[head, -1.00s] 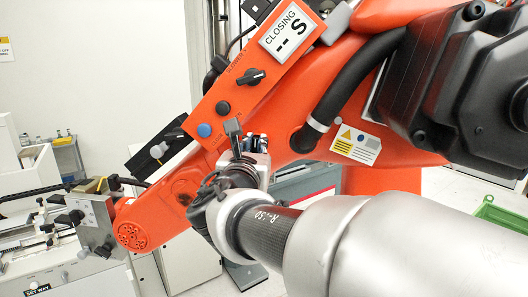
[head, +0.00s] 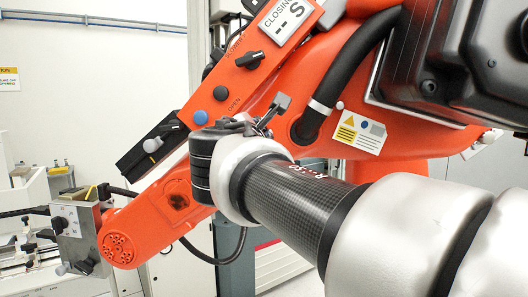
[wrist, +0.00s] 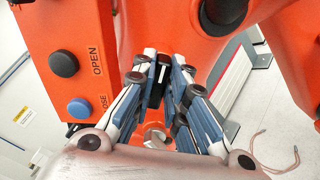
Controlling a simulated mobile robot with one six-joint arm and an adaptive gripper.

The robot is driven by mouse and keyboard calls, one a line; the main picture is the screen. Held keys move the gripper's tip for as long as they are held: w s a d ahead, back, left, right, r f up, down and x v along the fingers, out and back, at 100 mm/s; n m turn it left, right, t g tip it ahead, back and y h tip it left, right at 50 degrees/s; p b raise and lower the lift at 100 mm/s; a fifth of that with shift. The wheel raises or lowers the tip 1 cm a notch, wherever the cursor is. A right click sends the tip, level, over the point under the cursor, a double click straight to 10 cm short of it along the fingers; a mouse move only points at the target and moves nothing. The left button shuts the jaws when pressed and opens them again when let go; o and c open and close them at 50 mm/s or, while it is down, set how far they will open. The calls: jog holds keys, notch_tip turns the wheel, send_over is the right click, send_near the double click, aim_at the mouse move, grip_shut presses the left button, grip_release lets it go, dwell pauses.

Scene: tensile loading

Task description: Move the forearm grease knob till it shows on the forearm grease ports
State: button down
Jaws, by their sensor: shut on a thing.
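My gripper (wrist: 162,68) is shut on a small black piece with a white line (wrist: 158,88), which I take to be the forearm grease knob. It sits in front of an orange surface, to the right of the button panel in the wrist view. The knob cannot be made out there. No marking that reads as grease ports is legible.
An orange panel (head: 236,84) carries a black selector, a black OPEN button (wrist: 64,63), a blue CLOSE button (wrist: 80,108) and a display reading "CLOSING -- S" (head: 288,20). A black hose (head: 345,65) and a yellow-grey label (head: 360,134) are close to my arm.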

jog(key=shift+f+m+b, duration=0.2)
jog(key=shift+m+b, duration=1.4)
jog(key=shift+m, duration=0.1)
jog(key=shift+d, duration=0.1)
jog(key=c, duration=1.6)
grip_release()
jog(key=s+a, duration=0.1)
jog(key=s, duration=1.1)
jog(key=shift+a, duration=0.15)
